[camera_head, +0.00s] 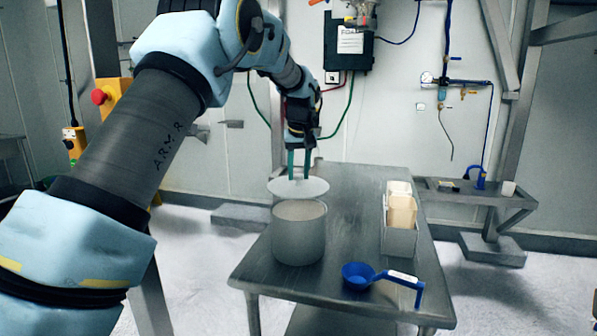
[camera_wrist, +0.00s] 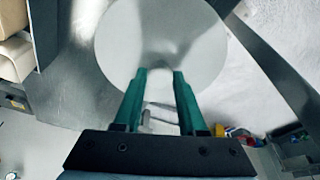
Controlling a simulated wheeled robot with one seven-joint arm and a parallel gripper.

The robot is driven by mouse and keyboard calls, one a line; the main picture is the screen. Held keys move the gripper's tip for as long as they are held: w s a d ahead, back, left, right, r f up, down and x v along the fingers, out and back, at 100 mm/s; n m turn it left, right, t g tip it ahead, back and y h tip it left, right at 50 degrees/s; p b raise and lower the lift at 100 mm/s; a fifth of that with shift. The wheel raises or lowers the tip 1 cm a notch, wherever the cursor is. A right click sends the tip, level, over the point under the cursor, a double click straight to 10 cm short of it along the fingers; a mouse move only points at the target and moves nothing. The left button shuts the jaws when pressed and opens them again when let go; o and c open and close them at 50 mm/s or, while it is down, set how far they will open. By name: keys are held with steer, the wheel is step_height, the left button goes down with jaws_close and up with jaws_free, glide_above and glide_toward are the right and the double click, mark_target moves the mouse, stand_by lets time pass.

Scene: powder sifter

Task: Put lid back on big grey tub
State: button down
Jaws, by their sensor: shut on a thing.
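The big grey tub (camera_head: 298,240) stands upright on the steel table, toward its left side. The round pale lid (camera_head: 283,188) is in the air just above and behind the tub's rim, apart from it in the picture. My gripper (camera_head: 298,177) points down with its green fingers shut on the middle of the lid. In the wrist view the lid (camera_wrist: 125,50) fills the upper middle, with the fingertips (camera_wrist: 160,73) at its lower part. The exact part the fingers pinch is hard to make out. The tub does not clearly show in the wrist view.
The steel table (camera_head: 345,205) also bears a grey container (camera_head: 400,240) with cream scoops or tubs (camera_head: 402,208) at right. A blue scoop (camera_head: 358,275) lies at the front edge. A small side shelf (camera_head: 470,195) stands at right. The table's middle is free.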

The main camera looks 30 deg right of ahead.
mark_target(299, 186)
steer(key=shift+f+b, duration=1.55)
steer(key=shift+f, duration=1.1)
steer(key=shift+s, duration=0.15)
steer(key=shift+p, duration=0.4)
stand_by(0.5)
jaws_free()
stand_by(0.6)
